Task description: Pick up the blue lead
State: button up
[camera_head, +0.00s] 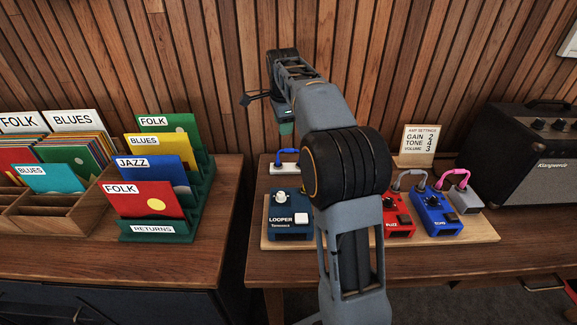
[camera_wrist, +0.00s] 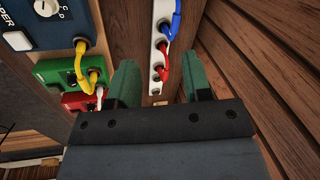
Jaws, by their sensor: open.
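The blue lead (camera_head: 291,153) arches above the white socket strip (camera_head: 284,168) at the back of the pedal board. In the wrist view, the blue lead (camera_wrist: 176,20) is at the top, with one end at the strip (camera_wrist: 155,42). A red lead (camera_wrist: 166,68) is plugged into the same strip, nearer the jaws. My gripper (camera_wrist: 161,68) is open, its two green fingers on either side of the strip's line, with nothing held between them. The blue lead lies beyond the fingertips. In the head view, my gripper (camera_head: 286,129) is above the strip, and my arm hides part of the board.
The looper pedal (camera_head: 290,228), red pedal (camera_head: 398,216) and blue pedal (camera_head: 437,214) stand on the board. A yellow lead (camera_wrist: 85,58) is left of the fingers. The settings card (camera_head: 419,138) and amplifier (camera_head: 530,148) stand right. The slatted wall (camera_head: 215,65) is close behind.

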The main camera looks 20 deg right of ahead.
aim_at(286, 149)
jog(key=shift+w+d+f+m+b, duration=0.65)
jog(key=shift+w+f, duration=0.3)
jog(key=shift+f, duration=1.8)
jog(key=shift+w+d+f+m+b, duration=0.4)
jog(key=shift+w+f+b, duration=0.5)
jog(key=shift+f, duration=1.8)
jog(key=shift+w+d+f+m+b, duration=0.55)
jog(key=shift+w+f, duration=0.5)
jog(key=shift+f, duration=1.7)
jog(key=shift+r, duration=0.1)
grip_shut()
